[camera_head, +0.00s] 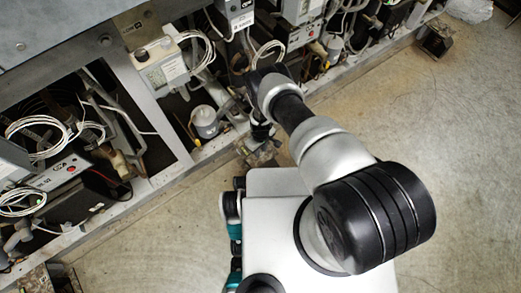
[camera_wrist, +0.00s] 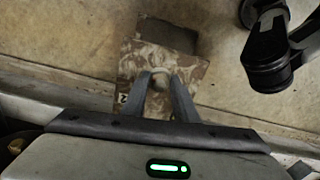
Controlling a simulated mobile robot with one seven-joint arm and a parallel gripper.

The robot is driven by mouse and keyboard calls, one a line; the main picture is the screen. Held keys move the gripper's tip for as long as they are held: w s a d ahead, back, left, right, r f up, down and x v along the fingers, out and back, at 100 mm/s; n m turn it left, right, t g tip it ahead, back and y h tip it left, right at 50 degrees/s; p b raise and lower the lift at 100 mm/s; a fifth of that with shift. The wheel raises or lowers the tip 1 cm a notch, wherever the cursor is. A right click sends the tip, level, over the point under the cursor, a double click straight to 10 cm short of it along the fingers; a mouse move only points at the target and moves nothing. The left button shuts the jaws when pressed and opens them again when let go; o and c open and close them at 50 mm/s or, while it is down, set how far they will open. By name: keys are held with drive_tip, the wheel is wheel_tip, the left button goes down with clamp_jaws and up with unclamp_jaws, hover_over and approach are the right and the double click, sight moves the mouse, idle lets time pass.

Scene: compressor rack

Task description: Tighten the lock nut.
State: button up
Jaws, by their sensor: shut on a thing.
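In the wrist view my gripper (camera_wrist: 160,80) reaches away from the camera with its two grey fingers close together at the tips. The tips are shut on a small pale rounded piece, which looks like the lock nut (camera_wrist: 160,71); its edges are blurred. My arm hides most of the gripper and the nut there.
The rack's lower rail (camera_head: 205,153) runs diagonally, with cables, boxes and a white cylindrical part (camera_head: 205,122) close behind it. The concrete floor (camera_head: 460,150) on the right is clear.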

drive_tip(key=m, duration=0.4)
drive_tip(key=shift+m, duration=0.3)
drive_tip(key=m, duration=0.3)
drive_tip(key=shift+s+a+m, duration=0.1)
drive_tip(key=shift+a+m, duration=0.05)
drive_tip(key=shift+m, duration=0.15)
drive_tip(key=m, duration=0.4)
drive_tip(key=shift+a+m, duration=0.1)
drive_tip(key=shift+m, duration=2)
drive_tip(key=o, duration=1.1)
drive_tip(key=shift+c, duration=0.2)
drive_tip(key=shift+r, duration=0.1)
wheel_tip(320, 180, up, 17)
drive_tip(key=p, duration=0.6)
drive_tip(key=shift+r, duration=0.15)
